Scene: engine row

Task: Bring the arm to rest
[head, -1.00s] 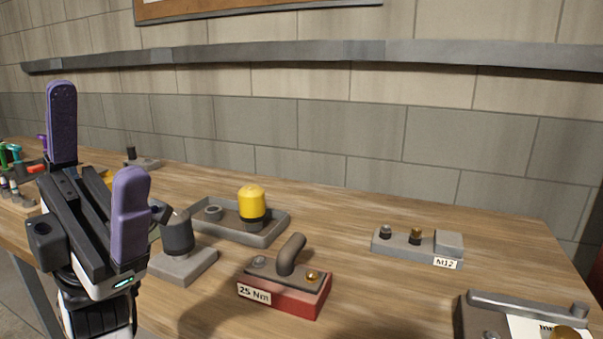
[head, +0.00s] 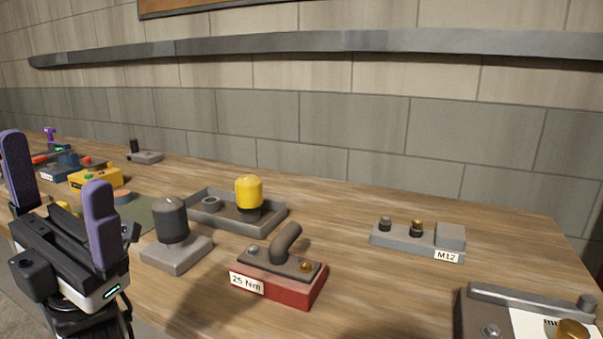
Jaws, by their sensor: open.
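My gripper (head: 58,202) is at the lower left of the head view. Its two purple fingers point up and stand wide apart, with nothing between them. It is in front of the bench's left part and apart from the objects on it. The wrist shows below the fingers; the rest of my arm is cut off by the picture's bottom edge.
The wooden bench (head: 370,290) holds a grey block with a dark cylinder (head: 172,226), a tray (head: 272,224) with a yellow-capped part (head: 249,193), a red "25 Nm" block (head: 285,285), an "M12" block (head: 418,238) and a grey fixture (head: 475,318). A yellow box (head: 97,178) stands further left.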

